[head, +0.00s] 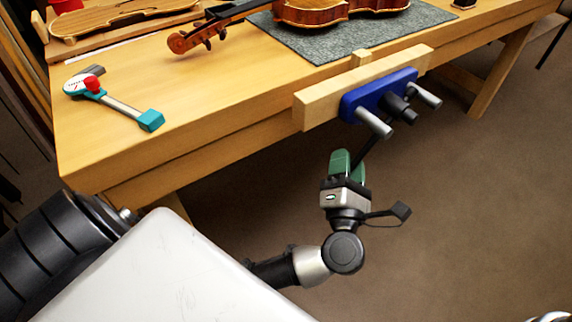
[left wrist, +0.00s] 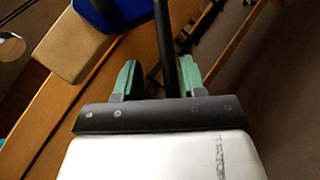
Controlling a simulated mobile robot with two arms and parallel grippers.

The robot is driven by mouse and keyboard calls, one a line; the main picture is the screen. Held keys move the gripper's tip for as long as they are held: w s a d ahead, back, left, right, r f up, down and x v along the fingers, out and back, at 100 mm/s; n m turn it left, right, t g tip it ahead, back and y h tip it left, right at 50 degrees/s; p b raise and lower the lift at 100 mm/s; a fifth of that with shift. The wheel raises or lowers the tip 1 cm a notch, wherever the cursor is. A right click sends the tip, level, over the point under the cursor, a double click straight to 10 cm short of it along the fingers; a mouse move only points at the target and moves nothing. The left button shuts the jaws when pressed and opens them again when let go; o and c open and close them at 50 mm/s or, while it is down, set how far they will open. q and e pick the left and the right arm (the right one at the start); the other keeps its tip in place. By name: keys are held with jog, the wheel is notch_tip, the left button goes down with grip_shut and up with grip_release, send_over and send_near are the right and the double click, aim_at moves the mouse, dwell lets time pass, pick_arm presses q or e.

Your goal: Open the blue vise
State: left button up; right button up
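The blue vise (head: 376,92) is mounted on the front edge of the workbench, with a wooden jaw (head: 318,108) and metal guide rods. Its black handle bar (head: 370,148) slants down from the central screw. My left gripper (head: 345,165), with green fingers, is below the vise at the lower end of the bar. In the left wrist view, the bar (left wrist: 164,45) passes between the two spread fingers (left wrist: 158,80), with a gap visible on both sides. A corner of the blue vise (left wrist: 112,12) shows at the top there. My right gripper is not in view.
A clamp with teal ends (head: 122,109) lies on the workbench (head: 200,100) at left. A violin scroll (head: 190,40) and a violin body (head: 320,12) on a grey mat (head: 325,42) are farther back. The floor below the vise looks clear.

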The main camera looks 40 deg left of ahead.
pick_arm(q)
notch_tip(320, 180, up, 7)
jog(key=s+a+m+g+h+p, duration=0.1)
jog(key=s+m+g+h+p, duration=0.3)
jog(key=p, duration=0.7)
jog(key=s+d+m+t+p, duration=0.3)
jog(key=s+d, duration=0.2)
jog(key=s, duration=0.2)
jog(key=w+d+f+m+h+p, duration=0.2)
jog(key=w+f+m+h+p, duration=0.2)
jog(key=f+m+h+p, duration=0.95)
jog(key=s+a+f+m+g+y, duration=0.2)
jog(key=s+a+f+m+g, duration=0.1)
jog(key=s+f+m+g, duration=0.2)
jog(key=s+a+f+m+g+y+p, duration=0.1)
jog(key=s+a+f+m+g+y, duration=0.1)
jog(key=s+f+m+g, duration=0.3)
notch_tip(320, 180, down, 2)
jog(key=shift+s+a+f+m, duration=0.2)
jog(key=shift+s+a+m, duration=0.6)
jog(key=shift+s+m, duration=0.2)
